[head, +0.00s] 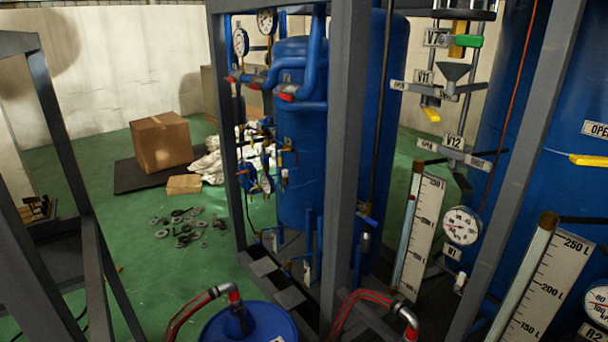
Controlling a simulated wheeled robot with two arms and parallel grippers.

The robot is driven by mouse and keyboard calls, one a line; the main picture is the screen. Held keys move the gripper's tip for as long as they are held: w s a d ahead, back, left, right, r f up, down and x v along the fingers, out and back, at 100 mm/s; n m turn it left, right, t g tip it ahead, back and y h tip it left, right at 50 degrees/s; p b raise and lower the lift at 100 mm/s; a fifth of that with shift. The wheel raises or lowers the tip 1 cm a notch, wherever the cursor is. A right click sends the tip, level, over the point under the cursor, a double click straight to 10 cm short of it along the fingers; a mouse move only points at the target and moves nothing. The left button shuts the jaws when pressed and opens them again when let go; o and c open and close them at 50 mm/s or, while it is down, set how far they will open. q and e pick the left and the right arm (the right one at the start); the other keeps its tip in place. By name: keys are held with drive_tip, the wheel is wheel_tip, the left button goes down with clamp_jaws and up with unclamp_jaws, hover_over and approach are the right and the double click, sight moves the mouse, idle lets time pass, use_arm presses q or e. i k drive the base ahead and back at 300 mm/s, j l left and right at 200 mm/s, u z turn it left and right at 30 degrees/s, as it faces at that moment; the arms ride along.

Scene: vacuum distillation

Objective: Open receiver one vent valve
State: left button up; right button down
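Neither of my grippers is in view. Which valve is the receiver one vent valve cannot be told for sure. On the piping at upper right, a valve labelled V11 (423,76) has a yellow handle (431,115) below it. A valve labelled V12 (454,141) sits lower, with a small plate beside it. Above them is a green handle (469,41) by a partly readable V label. A round gauge (462,226) is below V12, beside a scale marked 250 L (420,236). A yellow handle (589,160) shows under an OPEN plate (595,130) at the right edge.
Grey frame posts (345,150) stand before a blue tank (303,150). Red hoses (200,305) and a blue drum (248,325) are at the bottom. A cardboard box (160,143) and loose metal parts (183,228) lie on the green floor. Floor at left is partly clear.

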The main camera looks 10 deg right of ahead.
sight(370, 220)
drive_tip(key=i+l+z, duration=0.2)
drive_tip(key=z, duration=0.15)
drive_tip(key=i+l+z, duration=0.1)
drive_tip(key=i+z, duration=0.25)
drive_tip(key=i+j+u, duration=0.2)
drive_tip(key=u, duration=0.15)
drive_tip(key=i+j+u, duration=0.15)
drive_tip(key=u, duration=0.25)
drive_tip(key=i, duration=0.1)
